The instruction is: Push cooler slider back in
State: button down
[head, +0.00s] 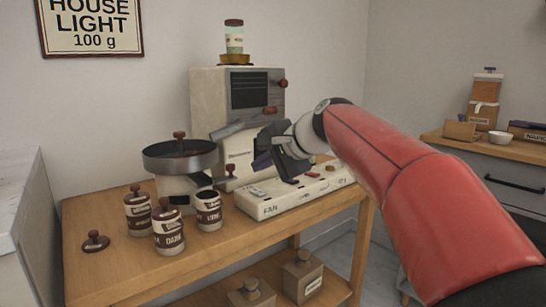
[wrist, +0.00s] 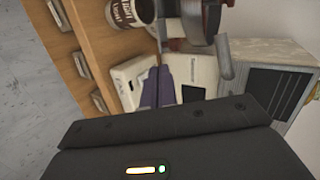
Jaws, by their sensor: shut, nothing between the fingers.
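The cooler is a round dark pan (head: 180,155) on a pale base, left of the roaster machine (head: 238,95). Part of it appears at the top of the wrist view (wrist: 207,20). A small brown knob (head: 229,168) stands at the cooler's right side; I cannot tell for sure whether it belongs to the slider. My gripper (head: 262,160) is to the right of that knob, in front of the roaster and above the white control box (head: 270,207). Its purple fingers (wrist: 158,86) are shut and empty in the wrist view, with no clear contact visible.
Several labelled canisters (head: 168,231) stand in front of the cooler, and a brown lid (head: 95,241) lies on the wooden table (head: 125,275). The front left of the table has free room. A side counter (head: 500,146) holds a bowl and a dispenser.

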aim_at(234, 168)
jog(key=w+a+f, duration=0.2)
jog(key=w+a, duration=0.2)
jog(key=w, duration=0.1)
jog(key=shift+a+p, duration=0.3)
jog(key=shift+p, duration=0.1)
jog(key=shift+a+r, duration=0.1)
jog(key=w+a+p, duration=0.1)
jog(key=w+p, duration=0.1)
jog(key=w+a+p, duration=0.1)
jog(key=p, duration=0.1)
jog(key=shift+w+a+r, duration=0.1)
jog(key=shift+w+a, duration=0.1)
jog(key=shift+w, duration=0.15)
jog(key=shift+w+a+p, duration=0.1)
jog(key=shift+w+p, duration=0.05)
jog(key=shift+p, duration=0.15)
jog(key=shift+f, duration=0.2)
